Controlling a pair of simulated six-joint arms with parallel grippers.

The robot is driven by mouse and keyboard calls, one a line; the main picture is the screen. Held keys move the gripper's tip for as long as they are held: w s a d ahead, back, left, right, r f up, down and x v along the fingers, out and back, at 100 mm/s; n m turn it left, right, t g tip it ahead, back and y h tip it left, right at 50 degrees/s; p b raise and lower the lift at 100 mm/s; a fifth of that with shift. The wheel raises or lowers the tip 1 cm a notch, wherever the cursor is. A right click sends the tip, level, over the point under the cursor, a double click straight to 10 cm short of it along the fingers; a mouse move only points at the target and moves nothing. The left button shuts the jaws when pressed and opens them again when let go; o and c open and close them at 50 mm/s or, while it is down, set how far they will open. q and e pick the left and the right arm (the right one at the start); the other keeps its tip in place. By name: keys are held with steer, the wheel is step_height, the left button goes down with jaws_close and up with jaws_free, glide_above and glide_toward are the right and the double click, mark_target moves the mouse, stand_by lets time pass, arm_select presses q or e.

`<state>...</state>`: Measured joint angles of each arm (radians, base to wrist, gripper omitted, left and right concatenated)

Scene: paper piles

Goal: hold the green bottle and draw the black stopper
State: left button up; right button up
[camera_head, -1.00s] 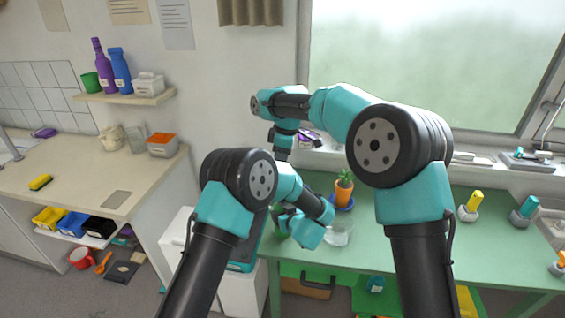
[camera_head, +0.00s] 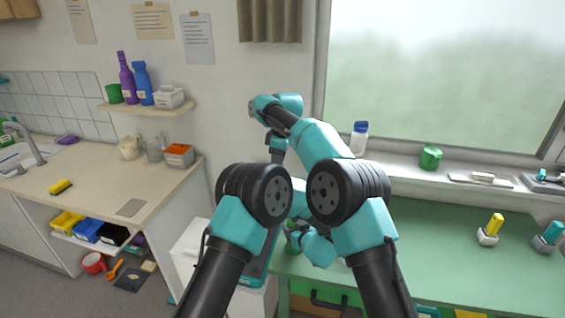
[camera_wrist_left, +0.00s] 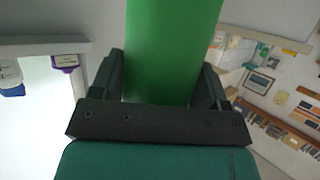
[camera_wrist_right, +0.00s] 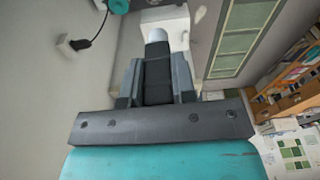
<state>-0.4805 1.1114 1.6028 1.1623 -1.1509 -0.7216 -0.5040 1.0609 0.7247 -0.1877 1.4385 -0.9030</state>
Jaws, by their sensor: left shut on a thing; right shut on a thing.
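The green bottle (camera_wrist_left: 170,45) fills the upper middle of the left wrist view, between the fingers of my left gripper (camera_wrist_left: 165,85), which is shut on it. In the head view a small green part of the bottle (camera_head: 292,241) shows at the table's left end, beside my left gripper; my arm hides much of it. My right gripper (camera_head: 276,157) is higher up and points down. In the right wrist view the black stopper (camera_wrist_right: 157,65) is between its shut fingers. No bottle shows at the stopper there, and the two grippers are well apart.
The green table (camera_head: 450,245) has clear room right of my arms; holders with a yellow piece (camera_head: 494,224) and a teal piece (camera_head: 551,233) stand at its right. A green pot (camera_head: 431,157) and a white bottle with blue cap (camera_head: 359,138) stand on the window sill.

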steer(key=shift+w+a, duration=0.25)
arm_select(q)
steer(key=o, duration=1.1)
steer(key=shift+s, duration=0.1)
